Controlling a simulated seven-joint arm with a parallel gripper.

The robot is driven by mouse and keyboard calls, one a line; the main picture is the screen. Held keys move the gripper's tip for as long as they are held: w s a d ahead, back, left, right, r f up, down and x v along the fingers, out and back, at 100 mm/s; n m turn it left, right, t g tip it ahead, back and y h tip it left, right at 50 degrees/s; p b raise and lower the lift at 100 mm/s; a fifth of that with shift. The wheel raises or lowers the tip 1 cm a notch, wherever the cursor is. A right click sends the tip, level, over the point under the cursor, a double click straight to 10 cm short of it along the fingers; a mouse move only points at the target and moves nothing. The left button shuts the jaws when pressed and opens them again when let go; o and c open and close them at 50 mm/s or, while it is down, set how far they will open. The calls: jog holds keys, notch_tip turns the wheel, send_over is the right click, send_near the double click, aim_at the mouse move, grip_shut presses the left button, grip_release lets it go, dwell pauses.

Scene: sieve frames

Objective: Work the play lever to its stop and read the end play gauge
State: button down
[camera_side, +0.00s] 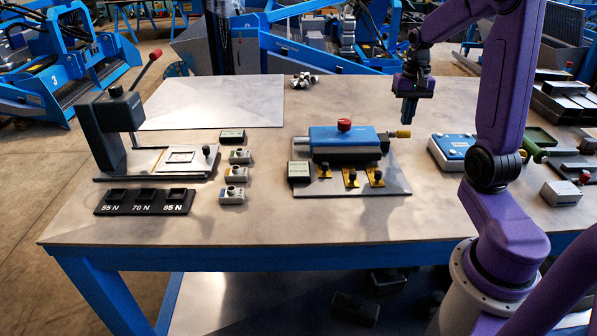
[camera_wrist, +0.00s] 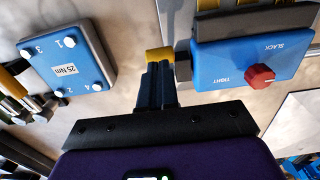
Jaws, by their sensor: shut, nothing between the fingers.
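A blue-topped fixture (camera_side: 330,134) stands on a grey plate at the middle of the table, with a red knob (camera_side: 344,125) on top. The wrist view shows the fixture top (camera_wrist: 225,62) marked SLACK and TIGHT, with the red knob (camera_wrist: 261,76) between them. A yellow-tipped handle (camera_side: 403,133), which looks like the play lever, sticks out at the fixture's right; it also shows in the wrist view (camera_wrist: 160,54). My gripper (camera_side: 408,119) is shut and empty above this handle; its fingertips (camera_wrist: 158,72) look close to it. Contact is unclear. I cannot pick out the gauge.
A blue box (camera_side: 452,150) with numbered corners, labelled 25 Nm in the wrist view (camera_wrist: 66,69), stands right of the handle. A press (camera_side: 105,125) with a red-tipped lever and small grey blocks (camera_side: 235,174) are at left. The front table strip is clear.

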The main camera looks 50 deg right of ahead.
jog(key=shift+f, duration=1)
